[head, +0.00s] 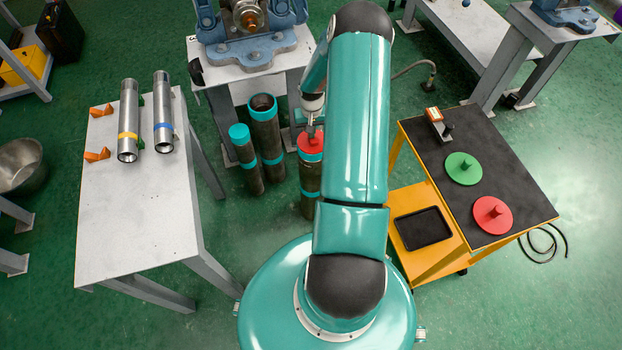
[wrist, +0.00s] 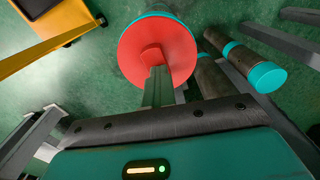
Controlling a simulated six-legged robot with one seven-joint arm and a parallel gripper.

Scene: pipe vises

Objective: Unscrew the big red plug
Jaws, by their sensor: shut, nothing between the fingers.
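The big red plug (head: 309,148) sits on top of an upright dark pipe with teal bands (head: 309,172), partly behind my arm in the head view. In the wrist view the plug (wrist: 132,50) is a wide red disc with a raised boss (wrist: 151,55) at its middle. My gripper (head: 312,127) points down over the plug. In the wrist view its fingers (wrist: 157,72) are together, with their tips at or just over the boss. They hold nothing. I cannot tell whether the tips touch the boss.
A yellow cart (head: 415,150) at right bears a green disc (head: 464,169) and a red disc (head: 492,214). A pale table (head: 140,220) with two steel pipes is at left. A vise (head: 255,45) stands behind.

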